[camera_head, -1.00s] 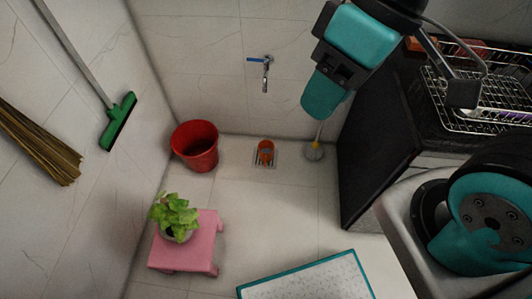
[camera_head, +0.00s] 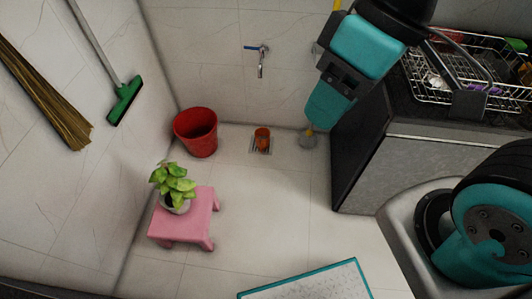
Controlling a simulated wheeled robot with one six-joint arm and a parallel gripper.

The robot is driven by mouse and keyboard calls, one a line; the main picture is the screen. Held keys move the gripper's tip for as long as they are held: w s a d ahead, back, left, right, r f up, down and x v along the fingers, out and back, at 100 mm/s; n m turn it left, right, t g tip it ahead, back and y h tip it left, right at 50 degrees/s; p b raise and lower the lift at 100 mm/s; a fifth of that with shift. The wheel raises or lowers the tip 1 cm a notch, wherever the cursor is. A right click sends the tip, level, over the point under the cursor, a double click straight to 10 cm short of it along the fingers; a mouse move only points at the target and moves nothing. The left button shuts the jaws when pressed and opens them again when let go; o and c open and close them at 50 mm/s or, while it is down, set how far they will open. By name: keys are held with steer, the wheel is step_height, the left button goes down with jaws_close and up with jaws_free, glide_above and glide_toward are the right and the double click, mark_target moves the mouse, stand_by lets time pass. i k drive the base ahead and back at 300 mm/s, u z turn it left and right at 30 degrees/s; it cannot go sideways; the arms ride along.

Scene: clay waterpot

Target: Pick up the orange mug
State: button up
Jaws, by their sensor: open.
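The orange mug (camera_head: 262,137) stands on the floor at a small metal drain grate (camera_head: 255,149), below the wall tap. My gripper (camera_head: 325,112) is at the upper right of the middle, a teal tapered end pointing down and left. It is open, though its fingers are seen edge-on and the gap between them does not show. In the picture it is to the right of the mug and above it, clearly apart from it. No object shows in its grip.
A red bucket (camera_head: 196,134) is left of the mug. A pink stool (camera_head: 195,222) bears a potted plant (camera_head: 174,188). A dark cabinet (camera_head: 365,165) is at the right. The floor before the mug is clear.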

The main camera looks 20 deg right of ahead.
mark_target(262, 135)
steer(key=u, duration=0.15)
steer(key=i, duration=1.25)
steer(key=z, duration=0.3)
